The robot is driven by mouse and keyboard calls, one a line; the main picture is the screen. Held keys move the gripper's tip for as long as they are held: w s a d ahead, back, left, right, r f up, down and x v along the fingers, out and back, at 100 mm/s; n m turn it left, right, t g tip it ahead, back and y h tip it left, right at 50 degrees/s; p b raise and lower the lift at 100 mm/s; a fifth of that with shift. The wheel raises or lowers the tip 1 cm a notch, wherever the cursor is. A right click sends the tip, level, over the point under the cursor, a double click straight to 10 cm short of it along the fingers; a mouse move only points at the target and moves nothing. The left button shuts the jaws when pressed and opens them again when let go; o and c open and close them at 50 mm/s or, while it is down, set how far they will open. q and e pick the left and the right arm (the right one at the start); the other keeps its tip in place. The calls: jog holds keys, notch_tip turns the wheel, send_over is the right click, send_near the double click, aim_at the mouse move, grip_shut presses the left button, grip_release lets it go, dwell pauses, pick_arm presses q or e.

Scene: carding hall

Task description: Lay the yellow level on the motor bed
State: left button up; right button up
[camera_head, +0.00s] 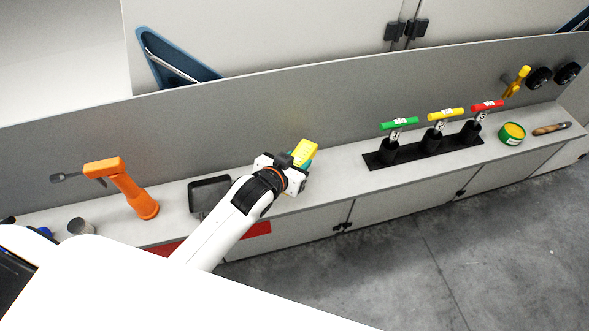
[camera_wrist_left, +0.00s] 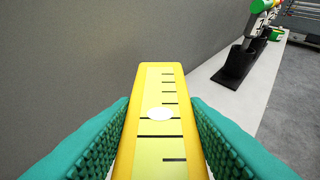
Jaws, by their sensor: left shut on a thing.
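The yellow level (camera_head: 304,152) is in my left gripper (camera_head: 299,163), above the grey bench top. In the left wrist view the level (camera_wrist_left: 158,125) shows black marks and a white oval bubble, and the teal fingers (camera_wrist_left: 160,145) press on both its sides. Its lower end is out of that view. A dark shallow rectangular frame (camera_head: 191,197) lies on the bench just left of my gripper, partly behind my forearm. I cannot tell for sure that it is the motor bed. My right gripper is not in view.
An orange tool (camera_head: 128,190) stands on the bench at left, near a small grey cup (camera_head: 81,227). At right are a black base (camera_head: 375,161) with green, yellow and red handles, a green-and-yellow tin (camera_head: 511,134) and a wooden-handled tool (camera_head: 551,129). A grey wall panel (camera_head: 330,105) runs behind.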

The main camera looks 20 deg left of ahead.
pick_arm(q)
jog(key=shift+w+a+f, duration=0.15)
jog(key=shift+w+f, duration=0.05)
jog(key=shift+f, duration=0.35)
jog(key=shift+w+a+f, duration=0.15)
jog(key=shift+w+f, duration=0.05)
jog(key=shift+f, duration=0.3)
notch_tip(320, 180, down, 4)
jog(key=shift+s+d+r+p, duration=0.15)
jog(key=shift+r+p, duration=0.1)
jog(key=shift+p, duration=0.15)
jog(key=shift+w+f+p, duration=0.25)
jog(key=shift+f+p, duration=0.1)
jog(key=shift+f, duration=0.35)
jog(key=shift+f, duration=0.1)
jog(key=o, duration=1.2)
